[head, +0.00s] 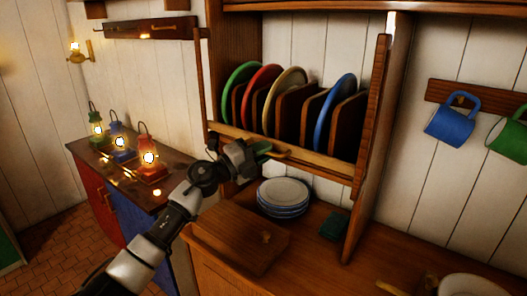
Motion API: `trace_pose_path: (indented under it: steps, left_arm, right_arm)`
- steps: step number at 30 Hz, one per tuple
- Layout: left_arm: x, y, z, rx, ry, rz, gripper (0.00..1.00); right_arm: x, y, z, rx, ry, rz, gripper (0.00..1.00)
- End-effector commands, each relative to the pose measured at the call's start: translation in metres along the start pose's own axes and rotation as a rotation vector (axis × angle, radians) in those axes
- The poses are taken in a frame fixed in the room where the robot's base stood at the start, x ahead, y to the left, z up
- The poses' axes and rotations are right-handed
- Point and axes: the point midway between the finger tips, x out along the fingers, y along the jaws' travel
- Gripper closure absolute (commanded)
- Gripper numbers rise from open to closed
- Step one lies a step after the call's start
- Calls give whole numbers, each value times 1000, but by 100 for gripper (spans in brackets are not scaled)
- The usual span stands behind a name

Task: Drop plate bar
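The wooden plate bar (325,168) runs across the front of the wall rack, in front of the upright plates. In the rack stand a green plate (240,77), a red plate (262,80), a cream plate (289,78) and a blue plate (338,105), between wooden dividers. My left gripper (262,150) is at the bar's left-middle part, close to a light wooden piece on it. A small green part shows at its tip. I cannot tell whether the fingers are open or hold the bar. My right gripper is out of view.
Below the rack are stacked plates (283,196), a dark green block (333,226) and a wooden board (240,238) on the counter. A blue mug (449,126) and a green mug (508,138) hang at right. Lit lanterns (149,160) stand on the left cabinet.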

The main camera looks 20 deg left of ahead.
Motion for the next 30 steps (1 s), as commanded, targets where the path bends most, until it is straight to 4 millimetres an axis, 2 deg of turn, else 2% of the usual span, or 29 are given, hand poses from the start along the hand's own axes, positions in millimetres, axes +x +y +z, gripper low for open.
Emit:
trace_pose_path:
  steps: [1,5,13,16,30]
  left_arm:
    - [-1,9,-2,-5,4,16,79]
    - [-1,8,-2,-4,4,14,61]
    - [-1,6,-1,-3,3,9,61]
    - [-8,6,-1,-1,2,9,61]
    - [-94,9,-1,-3,2,13,61]
  right_arm:
    - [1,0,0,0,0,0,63]
    - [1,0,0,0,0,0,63]
    - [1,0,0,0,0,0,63]
    - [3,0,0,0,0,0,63]
    - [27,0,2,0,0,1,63]
